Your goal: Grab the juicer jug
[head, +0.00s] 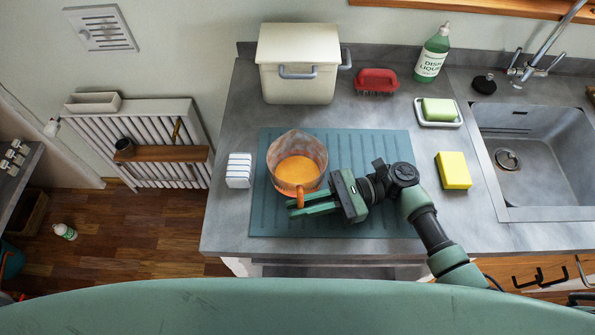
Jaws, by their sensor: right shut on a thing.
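The juicer jug (278,155) stands upright on a teal ridged mat (375,148) on the counter. It is a see-through jug with orange inside, and its orange handle (300,196) points toward the front edge. My right gripper (299,207) comes in from the right at the front of the jug. Its green fingers are shut on the handle. Part of the handle is hidden between the fingers. My left gripper is not in view.
A cream bin (299,85), red brush (376,81), green dish liquid bottle (432,55), soap dish (455,121) and yellow sponge (453,170) surround the mat. A white block (239,170) lies left of the jug. The sink (540,150) is at the right.

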